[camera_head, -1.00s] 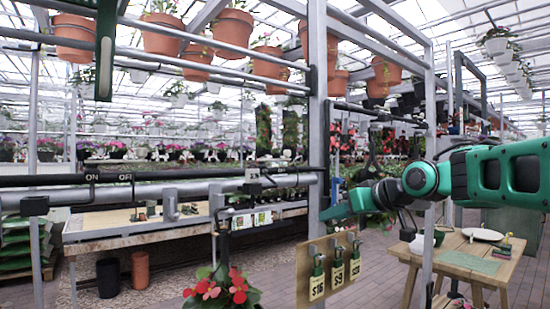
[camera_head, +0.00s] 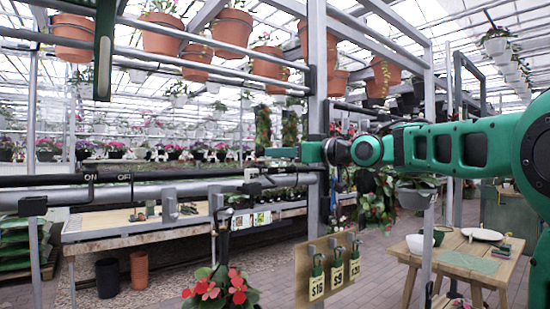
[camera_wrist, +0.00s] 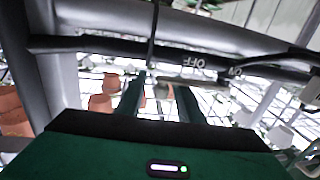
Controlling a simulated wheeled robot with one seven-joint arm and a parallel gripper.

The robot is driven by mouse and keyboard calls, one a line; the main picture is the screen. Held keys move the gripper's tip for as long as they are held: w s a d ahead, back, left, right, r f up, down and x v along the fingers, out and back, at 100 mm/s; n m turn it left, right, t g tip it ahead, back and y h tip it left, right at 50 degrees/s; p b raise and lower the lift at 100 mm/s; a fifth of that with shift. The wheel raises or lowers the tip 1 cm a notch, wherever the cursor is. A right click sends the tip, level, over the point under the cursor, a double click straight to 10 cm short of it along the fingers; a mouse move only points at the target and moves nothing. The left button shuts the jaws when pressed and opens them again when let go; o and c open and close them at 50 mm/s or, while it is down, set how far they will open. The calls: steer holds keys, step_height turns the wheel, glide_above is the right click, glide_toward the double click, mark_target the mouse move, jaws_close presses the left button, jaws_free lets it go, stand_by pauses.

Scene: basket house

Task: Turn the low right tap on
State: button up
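A low dark pipe (camera_head: 60,180) with ON and OFF labels runs across the left of the head view. At its right end, near the post, is a small dark fitting with a lever (camera_head: 253,174), which may be the low right tap. My gripper (camera_head: 272,152) points left at this end, in front of the post and slightly above the fitting. In the wrist view my gripper (camera_wrist: 158,82) has its two green fingers apart, with nothing clearly held between them. The labelled pipe (camera_wrist: 110,46) crosses beyond the fingertips, with the labels upside down. Contact cannot be told.
A grey metal post (camera_head: 317,110) stands right beside my gripper. A wooden board (camera_head: 326,275) with price tags hangs below my arm. Red flowers (camera_head: 230,288) hang at the bottom. Terracotta pots (camera_head: 233,27) hang from rails above. A wooden table (camera_head: 470,262) stands at the right.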

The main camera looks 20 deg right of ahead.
steer(key=shift+x, duration=1.1)
jaws_close()
steer(key=shift+d, duration=0.1)
